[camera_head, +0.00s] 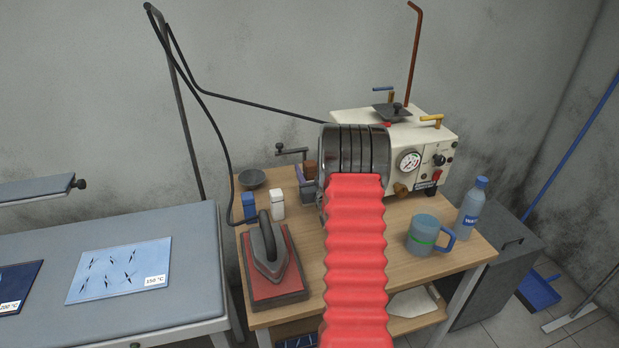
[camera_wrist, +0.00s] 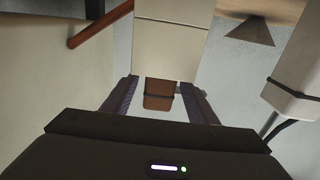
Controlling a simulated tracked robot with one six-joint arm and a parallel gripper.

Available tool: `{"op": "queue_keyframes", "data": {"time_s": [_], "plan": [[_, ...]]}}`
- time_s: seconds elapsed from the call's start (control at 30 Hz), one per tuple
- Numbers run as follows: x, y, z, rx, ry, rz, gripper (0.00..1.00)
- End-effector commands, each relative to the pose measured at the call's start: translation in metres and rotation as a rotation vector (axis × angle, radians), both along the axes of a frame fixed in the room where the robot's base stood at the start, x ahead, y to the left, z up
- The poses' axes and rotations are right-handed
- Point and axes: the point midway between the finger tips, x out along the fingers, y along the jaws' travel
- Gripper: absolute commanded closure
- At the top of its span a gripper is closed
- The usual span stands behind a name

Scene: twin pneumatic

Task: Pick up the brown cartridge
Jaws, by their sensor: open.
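A small brown block with a dark band across it, which looks like the brown cartridge (camera_wrist: 158,97), shows in the wrist view, framed between my two fingers. My gripper (camera_wrist: 160,85) is open, with one finger on each side of the brown block. No contact shows, and I cannot tell how far off it is. In the head view, my red sleeve and metal wrist rings cover the middle of the wooden table and hide most of my gripper. A small brown cylinder (camera_head: 310,168) shows just left of the rings; I cannot tell whether it is the same thing.
A cream machine with a gauge (camera_head: 400,138) stands behind my wrist. An iron (camera_head: 268,245) rests on a red pad at the left. A blue-grey mug (camera_head: 425,232) and a water bottle (camera_head: 471,208) stand at the right. A white bottle (camera_head: 277,205) stands behind the iron.

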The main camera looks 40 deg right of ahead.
Motion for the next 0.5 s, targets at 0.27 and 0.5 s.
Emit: {"op": "queue_keyframes", "data": {"time_s": [0.27,0.5], "plan": [[-0.0003,-0.0002,0.0001,0.0,0.0,0.0,0.55],[-0.0004,-0.0003,0.0002,0.0,0.0,-0.001,0.72]]}}
